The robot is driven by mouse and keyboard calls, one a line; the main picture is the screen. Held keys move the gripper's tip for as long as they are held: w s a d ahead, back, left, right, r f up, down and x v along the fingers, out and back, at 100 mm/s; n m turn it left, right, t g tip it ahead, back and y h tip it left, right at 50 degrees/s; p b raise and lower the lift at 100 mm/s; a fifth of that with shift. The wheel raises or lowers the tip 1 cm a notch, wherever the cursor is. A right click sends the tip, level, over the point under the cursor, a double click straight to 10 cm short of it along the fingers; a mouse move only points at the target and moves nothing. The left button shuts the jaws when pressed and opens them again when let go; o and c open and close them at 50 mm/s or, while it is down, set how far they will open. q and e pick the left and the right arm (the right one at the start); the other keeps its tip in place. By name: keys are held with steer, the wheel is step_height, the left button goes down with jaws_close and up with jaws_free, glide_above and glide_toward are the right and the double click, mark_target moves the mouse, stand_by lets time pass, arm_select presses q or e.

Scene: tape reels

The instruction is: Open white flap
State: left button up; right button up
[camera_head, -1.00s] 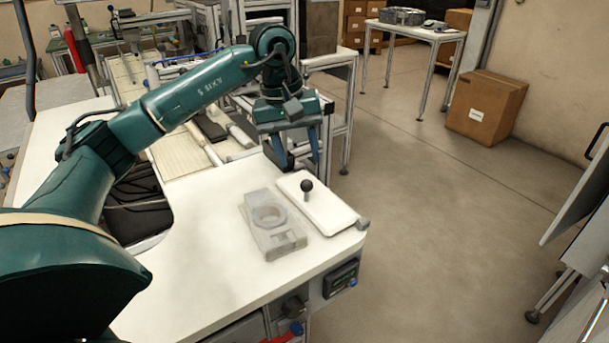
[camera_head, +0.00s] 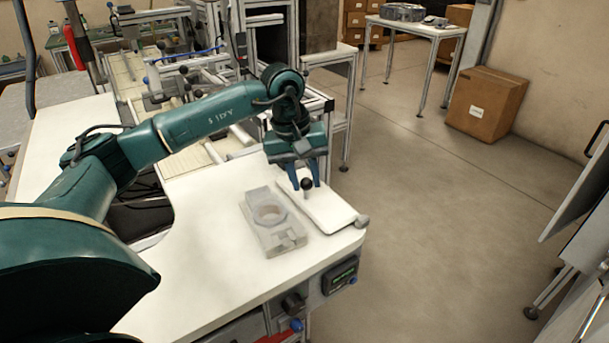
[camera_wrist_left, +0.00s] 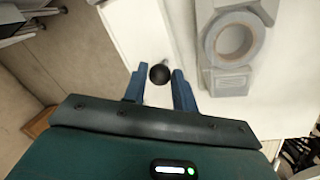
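The white flap (camera_head: 332,212) lies flat at the right edge of the white worktop, with a dark ball knob (camera_head: 307,184) standing up from it. My left gripper (camera_head: 306,186) is over the flap, pointing down, with its blue fingers apart on either side of the knob. In the left wrist view the knob (camera_wrist_left: 159,74) sits between the open fingertips (camera_wrist_left: 160,82), and I see a small gap to the left finger. The flap (camera_wrist_left: 143,30) also shows there. My right gripper is not in view.
A grey fixture with a round ring (camera_head: 268,214) stands just left of the flap. The white worktop (camera_head: 210,260) is clear in front. A cardboard box (camera_head: 486,104) and a small table (camera_head: 418,28) stand farther back on the floor.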

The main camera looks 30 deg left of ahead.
arm_select(q)
jaws_close()
